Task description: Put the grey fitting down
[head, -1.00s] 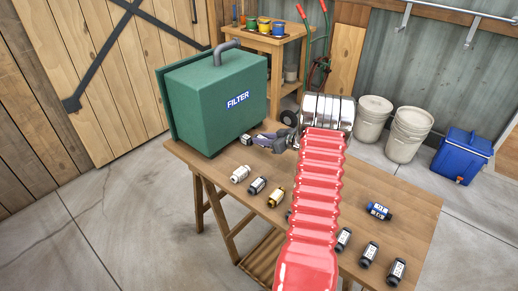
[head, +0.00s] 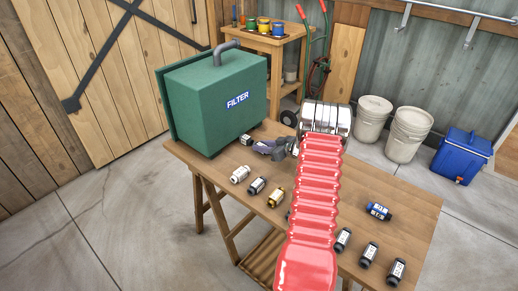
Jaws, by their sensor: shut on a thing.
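My gripper (head: 262,147) is low over the far left part of the wooden workbench (head: 330,200), right of the green filter box. It is shut on the grey fitting, which is small here and hard to tell apart from the grey fingers. I cannot tell whether the fitting touches the bench top. A small dark fitting with a white label (head: 246,140) shows just left of the fingertips, by the box's lower corner.
The green filter box (head: 222,100) stands close on the left. A white (head: 240,174), a dark (head: 257,185) and a yellow fitting (head: 275,197) lie in front. A blue fitting (head: 378,211) and several dark ones (head: 369,253) lie right. My red arm hides the bench's middle.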

